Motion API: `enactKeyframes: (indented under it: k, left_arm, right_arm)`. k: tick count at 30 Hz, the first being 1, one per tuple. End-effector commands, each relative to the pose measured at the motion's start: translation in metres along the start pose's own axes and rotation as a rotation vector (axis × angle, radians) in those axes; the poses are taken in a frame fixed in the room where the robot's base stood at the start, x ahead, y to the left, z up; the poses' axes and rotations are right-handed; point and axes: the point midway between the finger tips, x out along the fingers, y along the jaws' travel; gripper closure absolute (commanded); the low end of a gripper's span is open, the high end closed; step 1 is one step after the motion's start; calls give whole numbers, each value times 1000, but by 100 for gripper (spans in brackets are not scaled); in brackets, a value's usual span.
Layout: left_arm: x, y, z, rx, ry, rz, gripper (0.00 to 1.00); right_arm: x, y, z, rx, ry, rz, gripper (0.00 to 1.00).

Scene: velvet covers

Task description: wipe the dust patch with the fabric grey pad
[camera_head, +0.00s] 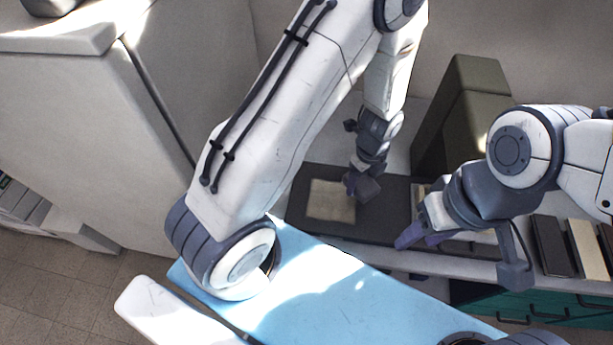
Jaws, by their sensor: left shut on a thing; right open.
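The dust patch (331,201) is a pale beige, roughly square area on the left part of a dark board (300,222) on the counter. My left gripper (358,184) points down just right of the patch, shut on the grey pad (369,190), a small dark grey block. The pad is at the patch's right edge, low over the board; whether it touches the board I cannot tell. My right gripper (420,236) is open and empty over the right end of the board, its purple fingertips pointing left and down.
A dark olive upholstered block (468,100) stands behind the board. A dark slab (553,246) and a cream slab (588,249) lie at the right. Teal drawers (560,305) are below the counter edge. A pale cabinet (90,130) stands at the left.

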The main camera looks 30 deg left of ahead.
Motion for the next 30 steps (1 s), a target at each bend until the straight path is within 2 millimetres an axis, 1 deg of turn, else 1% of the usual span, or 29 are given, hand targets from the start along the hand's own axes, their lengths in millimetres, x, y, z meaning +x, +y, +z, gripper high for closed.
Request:
enactKeyframes:
  k: [1, 3, 10, 30]
  left_arm:
    - [-9, -1, -1, 2, 0, -1, 76]
    - [-15, -1, -2, 3, 0, 0, 76]
    - [-30, -3, -4, 7, 0, 0, 76]
    - [-31, -3, -4, 6, 0, 0, 76]
  right_arm:
    - [-8, -1, 0, 0, 0, 0, 50]
    - [-14, -1, -1, 1, 0, 0, 50]
    - [-25, -2, -1, 1, 0, 0, 50]
    - [-26, -2, -1, 1, 0, 0, 50]
